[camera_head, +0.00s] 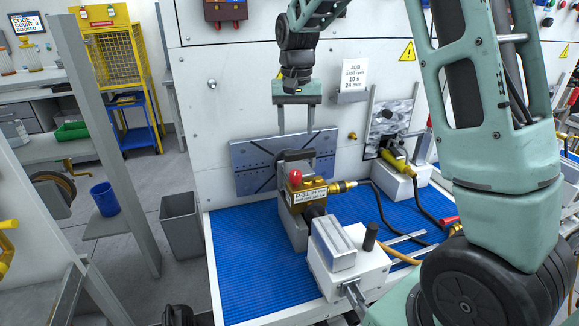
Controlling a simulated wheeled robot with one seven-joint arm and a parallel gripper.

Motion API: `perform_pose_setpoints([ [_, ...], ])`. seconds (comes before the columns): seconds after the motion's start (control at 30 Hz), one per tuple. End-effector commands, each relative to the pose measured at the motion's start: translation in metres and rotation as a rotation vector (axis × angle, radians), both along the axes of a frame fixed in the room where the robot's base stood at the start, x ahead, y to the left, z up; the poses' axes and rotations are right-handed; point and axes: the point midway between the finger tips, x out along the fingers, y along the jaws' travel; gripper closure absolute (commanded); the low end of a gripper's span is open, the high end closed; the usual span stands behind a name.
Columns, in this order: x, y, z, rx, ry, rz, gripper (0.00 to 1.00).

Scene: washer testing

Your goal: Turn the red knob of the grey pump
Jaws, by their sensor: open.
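A red knob (295,176) sits on top of a brass block (312,190) with a white label reading "P-31". The block is mounted on a grey body (293,226) standing on the blue mat. A brass fitting with a dark hose leaves the block to the right. My gripper (296,131) points down, its two thin fingers apart with nothing between them. In the picture it is above the red knob, apart from it; its exact depth relative to the knob is hard to tell.
A slotted blue-grey plate (255,165) stands behind the block. In front is a white box (350,262) with a black knob (370,236). A brass-and-yellow fitting (397,165) and hoses lie to the right. The blue mat (242,262) is clear at left.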

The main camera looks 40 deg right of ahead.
Motion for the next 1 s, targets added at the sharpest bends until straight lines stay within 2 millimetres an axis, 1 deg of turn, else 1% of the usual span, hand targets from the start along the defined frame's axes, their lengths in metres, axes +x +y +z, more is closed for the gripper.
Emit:
perform_pose_setpoints([
  [0.1,-0.001,0.0,-0.025,0.0,0.006,0.0,0.48],
  [0.4,-0.001,0.001,-0.086,0.001,0.005,0.0,0.48],
  [0.6,-0.001,0.001,-0.118,0.001,0.003,0.002,0.48],
  [0.7,-0.001,0.001,-0.127,0.001,0.002,0.002,0.48],
  [0.8,-0.001,0.001,-0.133,0.0,0.0,0.002,0.48],
  [1.0,0.0,0.001,-0.135,0.0,-0.001,0.002,0.48],
])
